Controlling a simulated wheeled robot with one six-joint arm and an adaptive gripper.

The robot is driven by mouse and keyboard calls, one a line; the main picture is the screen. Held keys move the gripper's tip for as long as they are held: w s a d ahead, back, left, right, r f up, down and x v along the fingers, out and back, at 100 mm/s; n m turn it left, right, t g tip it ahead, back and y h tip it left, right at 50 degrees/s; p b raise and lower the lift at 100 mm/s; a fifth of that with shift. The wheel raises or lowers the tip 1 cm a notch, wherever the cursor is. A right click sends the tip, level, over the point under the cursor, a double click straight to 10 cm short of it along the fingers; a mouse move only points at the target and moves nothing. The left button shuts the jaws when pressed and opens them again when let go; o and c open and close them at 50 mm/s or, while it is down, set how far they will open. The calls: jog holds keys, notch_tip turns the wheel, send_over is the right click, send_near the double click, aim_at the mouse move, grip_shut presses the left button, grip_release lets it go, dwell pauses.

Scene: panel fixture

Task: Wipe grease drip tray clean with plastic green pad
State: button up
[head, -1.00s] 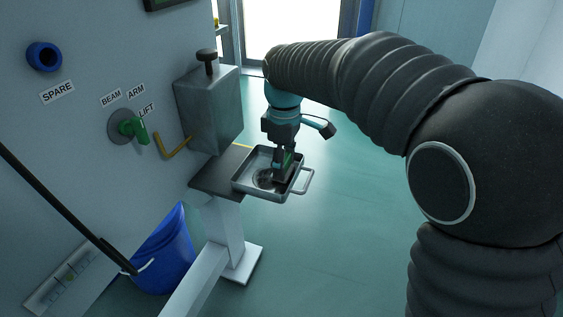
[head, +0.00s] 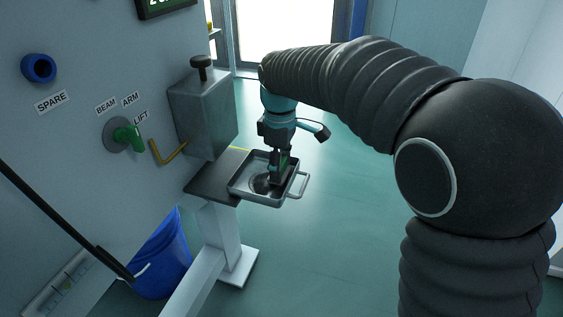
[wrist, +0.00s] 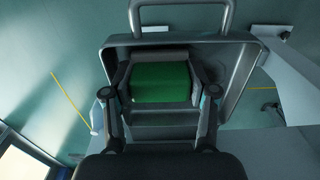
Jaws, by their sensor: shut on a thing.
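The grease drip tray (head: 240,190) is a shallow metal tray with a wire handle, on a dark shelf in the head view. A dark grease patch (head: 261,183) shows on its floor, left of my gripper. My gripper (head: 280,178) points down inside the tray, shut on the green pad. The green pad (wrist: 161,83) sits between the fingers in the wrist view, with the tray rim (wrist: 246,75) around it. The pad's underside is hidden, so I cannot tell whether it touches the tray floor.
A grey metal box (head: 203,115) with a black knob stands behind the tray, by the wall panel. A blue bucket (head: 163,262) stands below left. Open floor lies to the right.

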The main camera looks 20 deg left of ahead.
aim_at(273, 190)
jog(key=shift+s+a, duration=0.15)
jog(key=shift+s, duration=1.5)
jog(key=shift+s+f+b, duration=0.1)
jog(key=shift+s+b, duration=0.45)
jog(key=shift+s, duration=0.6)
jog(key=shift+w, duration=0.1)
jog(key=shift+w+a+p, duration=0.1)
jog(key=shift+w+p, duration=0.3)
jog(key=shift+p, duration=0.05)
jog(key=shift+w+d+p, duration=0.2)
jog(key=shift+w+p, duration=0.65)
jog(key=shift+w, duration=1.05)
jog(key=shift+w+p, duration=0.7)
jog(key=shift+w, duration=0.45)
jog(key=shift+d, duration=0.1)
